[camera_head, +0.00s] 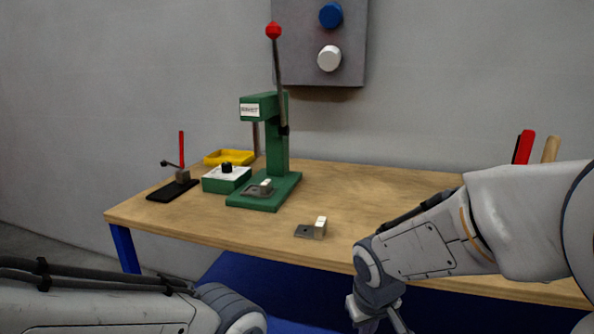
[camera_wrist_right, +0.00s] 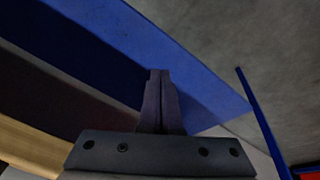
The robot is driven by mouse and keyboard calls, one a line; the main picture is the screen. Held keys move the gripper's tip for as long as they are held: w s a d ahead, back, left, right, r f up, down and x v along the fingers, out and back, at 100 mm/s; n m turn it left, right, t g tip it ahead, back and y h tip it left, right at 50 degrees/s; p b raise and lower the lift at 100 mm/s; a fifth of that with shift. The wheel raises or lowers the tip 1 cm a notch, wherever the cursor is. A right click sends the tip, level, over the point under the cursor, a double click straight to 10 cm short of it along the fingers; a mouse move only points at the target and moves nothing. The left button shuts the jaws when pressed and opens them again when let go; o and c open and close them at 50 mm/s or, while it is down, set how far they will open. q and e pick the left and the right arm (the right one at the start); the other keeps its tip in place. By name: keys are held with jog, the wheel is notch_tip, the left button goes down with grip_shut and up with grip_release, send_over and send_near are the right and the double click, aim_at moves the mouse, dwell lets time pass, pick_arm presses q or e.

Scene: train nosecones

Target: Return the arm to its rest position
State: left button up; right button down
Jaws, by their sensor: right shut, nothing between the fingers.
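My right arm (camera_head: 435,245) comes in from the right in the head view, over the front edge of the table. Its gripper (camera_head: 378,318) hangs low in front of the table, partly cut off by the bottom edge. In the right wrist view the right gripper (camera_wrist_right: 159,75) has its fingers together with nothing between them. My left arm (camera_head: 110,305) lies across the bottom left of the head view. The left gripper is outside the frame.
The wooden table (camera_head: 380,190) bears a green press (camera_head: 275,150) with a red-knobbed lever, a green-and-white box (camera_head: 226,180), a yellow tray (camera_head: 229,157), a black-based clamp (camera_head: 173,190) and a small metal block (camera_head: 312,230). A blue panel (camera_head: 235,275) lies below the front edge.

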jog(key=s+d+f+m, duration=0.3)
jog(key=s+d+f, duration=0.1)
jog(key=d, duration=0.1)
jog(key=s+a+r+n+g+y, duration=0.1)
jog(key=s+a+r+n, duration=0.25)
jog(key=s+a, duration=0.35)
jog(key=s+a+r+n+g+y, duration=0.1)
jog(key=s+a+r+n+g, duration=0.1)
jog(key=s+a+n, duration=0.4)
notch_tip(320, 180, up, 23)
jog(key=s+m+p, duration=0.1)
jog(key=m+p, duration=0.1)
jog(key=p, duration=2)
jog(key=shift+s+f+p, duration=0.15)
jog(key=shift+f+p, duration=0.05)
jog(key=shift+p, duration=0.1)
jog(key=shift+a, duration=0.1)
